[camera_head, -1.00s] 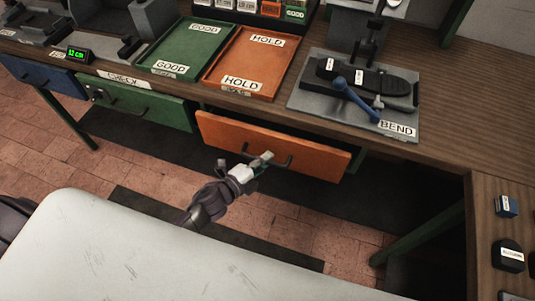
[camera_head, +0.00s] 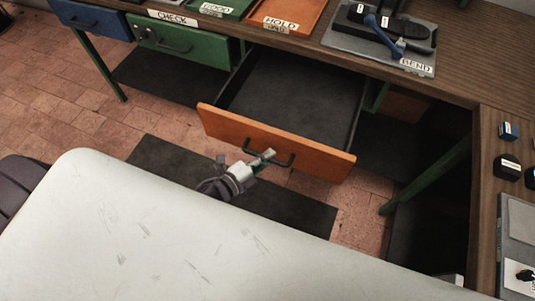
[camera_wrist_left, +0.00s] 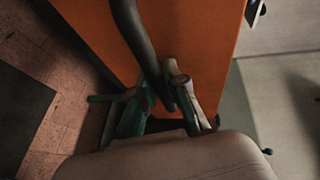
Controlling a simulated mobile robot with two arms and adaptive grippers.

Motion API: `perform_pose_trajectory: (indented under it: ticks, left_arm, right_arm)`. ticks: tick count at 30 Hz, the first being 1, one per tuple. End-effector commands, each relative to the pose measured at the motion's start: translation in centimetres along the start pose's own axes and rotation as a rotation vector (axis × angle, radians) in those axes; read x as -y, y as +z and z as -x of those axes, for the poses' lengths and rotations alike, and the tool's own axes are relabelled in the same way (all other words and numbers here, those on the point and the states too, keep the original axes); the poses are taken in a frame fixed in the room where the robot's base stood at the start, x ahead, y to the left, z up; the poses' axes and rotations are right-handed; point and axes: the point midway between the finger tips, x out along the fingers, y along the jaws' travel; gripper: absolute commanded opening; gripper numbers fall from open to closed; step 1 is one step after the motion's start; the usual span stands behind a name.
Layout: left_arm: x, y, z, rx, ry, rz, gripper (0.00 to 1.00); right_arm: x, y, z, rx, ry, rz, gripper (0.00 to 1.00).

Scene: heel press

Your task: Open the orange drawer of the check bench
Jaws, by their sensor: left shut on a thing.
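The orange drawer (camera_head: 290,145) of the check bench stands pulled well out, and its dark, empty inside (camera_head: 290,90) shows from above. My right gripper is not in view.
A green drawer (camera_head: 180,42) and a blue drawer (camera_head: 92,18) sit closed to the left. GOOD (camera_head: 222,8) and HOLD (camera_head: 285,14) trays and a BEND plate (camera_head: 385,50) are on the bench top. A green bench leg (camera_head: 430,178) stands at the right. Dark mats lie on the brick floor.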

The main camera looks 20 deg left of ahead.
Motion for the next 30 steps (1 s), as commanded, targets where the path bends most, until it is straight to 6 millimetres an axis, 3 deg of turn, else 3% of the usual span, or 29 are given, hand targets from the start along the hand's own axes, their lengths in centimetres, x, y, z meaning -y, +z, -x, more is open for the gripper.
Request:
perform_pose_trajectory:
  ticks: [4,15,16,21,30]
  left_arm:
    - [-0.1,-0.1,0.3,0.001,0.0,0.0,0.0]
    - [-0.1,-0.1,0.3,0.002,0.0,0.0,0.0]
    - [-0.1,-0.1,0.3,0.002,0.0,0.0,0.14]
    - [-0.1,-0.1,0.3,0.001,0.0,0.0,0.39]
    - [-0.1,-0.1,0.5,0.0,0.0,0.0,0.39]
  right_arm:
    - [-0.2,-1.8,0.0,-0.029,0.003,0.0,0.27]
    - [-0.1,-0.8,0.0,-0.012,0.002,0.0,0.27]
    - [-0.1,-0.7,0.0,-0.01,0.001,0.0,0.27]
    - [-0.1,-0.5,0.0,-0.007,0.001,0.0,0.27]
    - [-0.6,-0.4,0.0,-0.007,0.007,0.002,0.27]
